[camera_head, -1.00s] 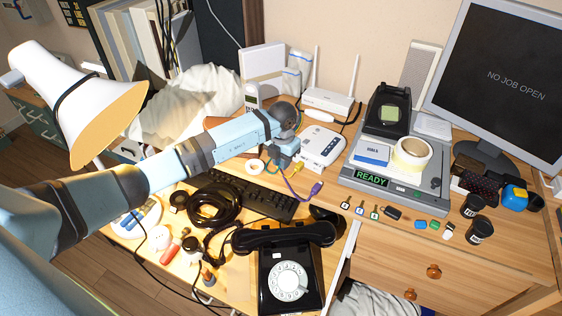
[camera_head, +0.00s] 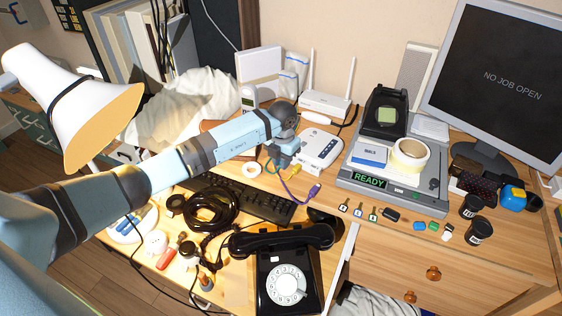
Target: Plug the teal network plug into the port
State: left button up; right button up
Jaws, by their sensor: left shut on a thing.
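My left gripper (camera_head: 281,163) reaches in from the left and points down at the near left side of a small white network box (camera_head: 318,149). It is shut on the teal plug, which its fingers mostly hide. The teal cable (camera_head: 268,166) curves out beside the fingers. The port is too small and too hidden to make out, and I cannot tell whether the plug touches the box. A yellow plug (camera_head: 295,170) and a purple plug (camera_head: 314,192) lie loose just in front of the box. My right gripper is not in view.
A white router (camera_head: 325,103) with antennas stands behind the box. A black keyboard (camera_head: 245,199) and a black dial phone (camera_head: 284,270) lie in front.

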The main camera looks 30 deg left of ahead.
pick_arm(q)
jog(key=o, duration=0.8)
jog(key=shift+r, duration=0.25)
notch_tip(320, 180, up, 3)
jog(key=shift+w+r, duration=0.1)
jog(key=shift+r, duration=0.1)
notch_tip(320, 180, up, 10)
jog(key=shift+p, duration=0.4)
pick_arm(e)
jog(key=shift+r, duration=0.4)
pick_arm(q)
jog(key=shift+d, duration=0.1)
